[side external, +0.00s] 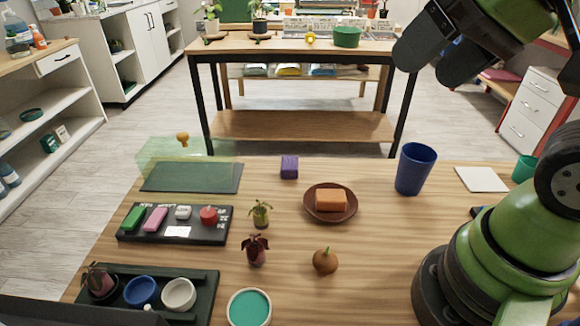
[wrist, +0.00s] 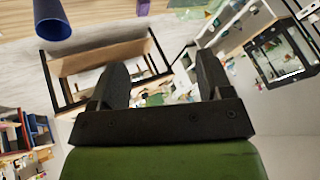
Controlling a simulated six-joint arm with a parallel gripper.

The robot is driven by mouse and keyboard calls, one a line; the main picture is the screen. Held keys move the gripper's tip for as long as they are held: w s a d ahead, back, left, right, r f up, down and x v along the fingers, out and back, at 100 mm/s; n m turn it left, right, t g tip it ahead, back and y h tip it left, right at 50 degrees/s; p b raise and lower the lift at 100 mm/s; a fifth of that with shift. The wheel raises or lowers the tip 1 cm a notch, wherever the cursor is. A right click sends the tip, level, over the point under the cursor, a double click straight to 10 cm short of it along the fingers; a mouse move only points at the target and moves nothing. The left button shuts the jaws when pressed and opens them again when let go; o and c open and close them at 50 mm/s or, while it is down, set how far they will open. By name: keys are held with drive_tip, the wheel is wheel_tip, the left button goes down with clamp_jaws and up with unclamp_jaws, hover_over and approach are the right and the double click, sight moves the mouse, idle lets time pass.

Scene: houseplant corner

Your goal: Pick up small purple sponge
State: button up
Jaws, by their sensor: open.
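The small purple sponge (side external: 289,166) sits on the wooden table near its far edge, between the dark green mat and the brown saucer. It also shows in the wrist view, cut by the top edge (wrist: 143,7). My gripper (side external: 432,62) is high above the far right of the table in the side view, well away from the sponge. Its two black fingers are apart and empty, as the wrist view also shows (wrist: 160,72).
A brown saucer (side external: 310,213) with an orange sponge (side external: 331,200) and a tall blue cup (side external: 415,169) stand right of the purple sponge. A green mat (side external: 190,178) with a translucent green cover (side external: 160,149) lies left. Small plants (side external: 260,214) stand nearer. Bare wood surrounds the purple sponge.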

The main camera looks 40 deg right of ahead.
drive_tip(key=w+d+f+m+g+h, duration=0.2)
drive_tip(key=w, duration=0.6)
drive_tip(key=m+g+h, duration=0.2)
drive_tip(key=h, duration=0.1)
hover_over(290, 162)
drive_tip(key=s+a, duration=0.2)
drive_tip(key=f, duration=2.3)
drive_tip(key=shift+w+a, duration=0.15)
drive_tip(key=shift+w, duration=0.05)
drive_tip(key=x, duration=0.5)
drive_tip(key=shift+w+d+f, duration=0.1)
drive_tip(key=shift+d+f, duration=0.2)
drive_tip(key=shift+d, duration=0.05)
drive_tip(key=shift+c, duration=0.2)
drive_tip(key=c, duration=1)
